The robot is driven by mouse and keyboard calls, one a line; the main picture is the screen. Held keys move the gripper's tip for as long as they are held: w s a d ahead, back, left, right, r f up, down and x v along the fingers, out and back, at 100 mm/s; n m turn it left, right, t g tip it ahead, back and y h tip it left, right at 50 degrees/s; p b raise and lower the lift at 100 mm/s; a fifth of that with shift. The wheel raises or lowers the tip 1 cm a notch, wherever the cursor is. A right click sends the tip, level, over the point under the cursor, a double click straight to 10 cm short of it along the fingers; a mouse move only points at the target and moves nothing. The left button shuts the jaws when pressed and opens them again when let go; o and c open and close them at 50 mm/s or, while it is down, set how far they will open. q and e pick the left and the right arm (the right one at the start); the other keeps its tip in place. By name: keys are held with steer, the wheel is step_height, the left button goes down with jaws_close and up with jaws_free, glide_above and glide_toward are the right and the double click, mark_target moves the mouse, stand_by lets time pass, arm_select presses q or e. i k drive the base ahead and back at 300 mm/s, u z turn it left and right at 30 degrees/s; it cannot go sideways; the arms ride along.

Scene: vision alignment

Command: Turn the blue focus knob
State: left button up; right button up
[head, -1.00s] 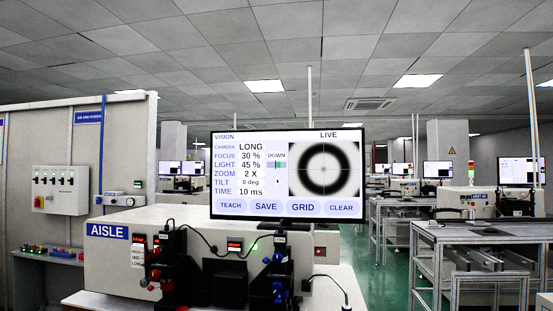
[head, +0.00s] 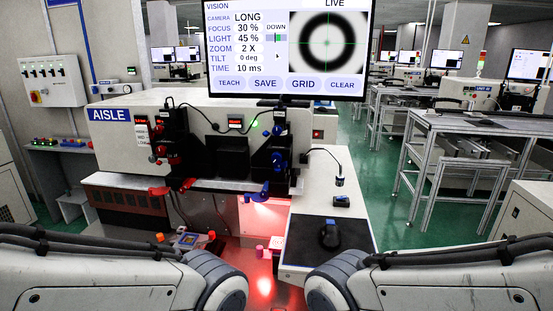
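Several blue knobs sit on the black right-hand camera unit (head: 283,170) on the front of the AISLE machine (head: 210,111). One blue knob (head: 277,158) is at mid height and another blue part (head: 264,191) is lower, by the red-lit opening. Which is the focus knob cannot be read from labels. The monitor (head: 290,85) above shows FOCUS 30 % and a blurred dark ring with a green cross. My two arms come in low from left and right, and neither gripper shows.
A black left-hand unit (head: 172,145) carries red knobs. A small tray (head: 187,240) lies at lower left. Metal tables fill the right.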

mark_target(276, 157)
steer(key=z, duration=0.05)
steer(key=k, duration=1.05)
steer(key=u, duration=0.85)
steer(key=i, duration=1.05)
steer(key=z, duration=0.55)
